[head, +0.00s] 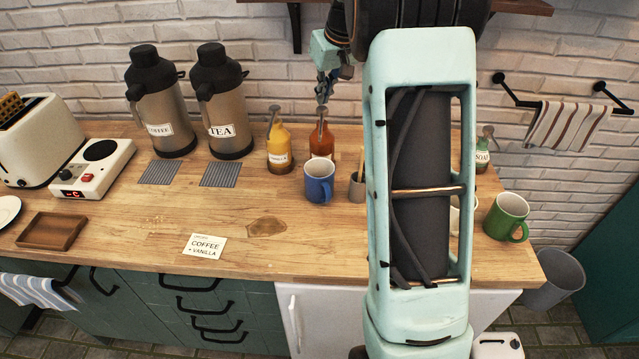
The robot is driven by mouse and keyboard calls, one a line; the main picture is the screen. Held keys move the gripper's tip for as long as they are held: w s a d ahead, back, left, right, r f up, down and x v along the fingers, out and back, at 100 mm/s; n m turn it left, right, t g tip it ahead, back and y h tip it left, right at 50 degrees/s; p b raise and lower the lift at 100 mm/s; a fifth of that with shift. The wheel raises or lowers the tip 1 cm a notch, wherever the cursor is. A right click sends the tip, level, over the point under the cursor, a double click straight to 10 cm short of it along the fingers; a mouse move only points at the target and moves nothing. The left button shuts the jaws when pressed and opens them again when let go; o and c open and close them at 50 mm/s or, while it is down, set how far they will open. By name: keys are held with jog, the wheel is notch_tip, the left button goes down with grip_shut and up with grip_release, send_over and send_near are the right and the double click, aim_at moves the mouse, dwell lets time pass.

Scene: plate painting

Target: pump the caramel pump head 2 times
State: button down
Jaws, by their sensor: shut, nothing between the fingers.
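An amber-red pump bottle (321,141), likely the caramel one, stands on the wooden counter near the back wall. Its label is partly covered by the blue mug in front and cannot be read. Its grey pump head (322,113) shows at the top, just under my fingertips. My gripper (321,98) is shut and empty, pointing down right above that pump head. I cannot tell whether the fingertips touch it.
A blue mug (319,182) stands in front of the amber bottle. Coffee (160,105) and tea (219,105) flasks stand left. A card (204,246) reads coffee + vanilla. A green mug (507,217) and soap bottle (482,157) are right. My arm hides part of the counter.

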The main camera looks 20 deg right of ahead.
aim_at(322, 108)
dwell(0.4)
jog(key=shift+s+f+b, duration=0.1)
jog(key=shift+f+b, duration=1)
jog(key=shift+f, duration=0.4)
jog(key=shift+r+p, duration=1.1)
jog(key=shift+r, duration=0.45)
jog(key=shift+r, duration=0.1)
notch_tip(322, 108, up, 6)
jog(key=p, duration=0.4)
